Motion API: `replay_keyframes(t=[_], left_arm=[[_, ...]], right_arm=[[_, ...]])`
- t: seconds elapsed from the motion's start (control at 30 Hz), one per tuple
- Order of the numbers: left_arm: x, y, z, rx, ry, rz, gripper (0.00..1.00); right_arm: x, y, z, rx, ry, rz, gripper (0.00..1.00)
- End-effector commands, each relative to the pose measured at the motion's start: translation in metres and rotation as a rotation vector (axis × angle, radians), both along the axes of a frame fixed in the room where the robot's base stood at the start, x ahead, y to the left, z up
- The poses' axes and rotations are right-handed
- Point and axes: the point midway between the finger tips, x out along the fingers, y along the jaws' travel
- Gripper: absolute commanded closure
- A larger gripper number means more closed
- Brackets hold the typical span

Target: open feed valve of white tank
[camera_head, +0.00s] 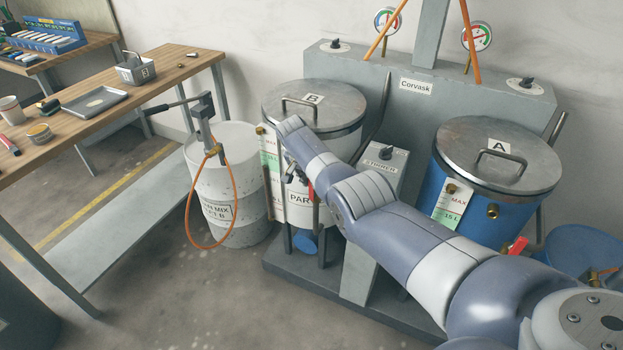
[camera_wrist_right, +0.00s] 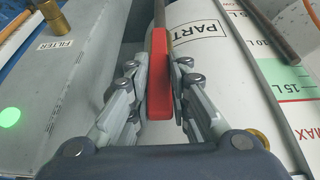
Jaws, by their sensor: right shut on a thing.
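The white tank B (camera_head: 325,135) stands on the machine's left, with a metal lid and a level strip (camera_head: 272,170). Its red valve handle (camera_wrist_right: 159,75) is between the fingers of my right gripper (camera_wrist_right: 160,88), which is shut on it. In the wrist view the handle points along the fingers, with the tank's white wall and "PART" label (camera_wrist_right: 198,30) just right of it. In the head view only a bit of red (camera_head: 311,191) shows beside the gripper; my arm hides most of the valve. My left gripper is not in view.
The blue tank A (camera_head: 480,200) with a red-handled valve (camera_head: 518,246) stands at right. A grey stirrer box (camera_head: 381,165) is between the tanks. A drum (camera_head: 232,215) with a pump and orange hose stands left, near a workbench (camera_head: 110,75). Floor in front is clear.

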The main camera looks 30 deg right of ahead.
Motion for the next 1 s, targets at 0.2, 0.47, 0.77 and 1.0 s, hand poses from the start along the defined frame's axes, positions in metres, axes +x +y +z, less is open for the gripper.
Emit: replay_keyframes(t=[0.2,0.47,0.77,1.0], left_arm=[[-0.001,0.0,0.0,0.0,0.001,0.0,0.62],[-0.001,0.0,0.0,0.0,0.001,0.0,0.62],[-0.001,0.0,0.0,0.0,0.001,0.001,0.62],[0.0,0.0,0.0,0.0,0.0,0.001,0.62]], right_arm=[[-0.001,0.001,-0.002,0.002,0.002,0.002,0.62],[0.0,0.001,-0.001,0.002,0.001,0.001,0.62],[-0.001,0.004,0.009,0.001,-0.003,0.001,0.62],[-0.007,0.011,0.028,0.002,-0.002,0.001,0.62]])
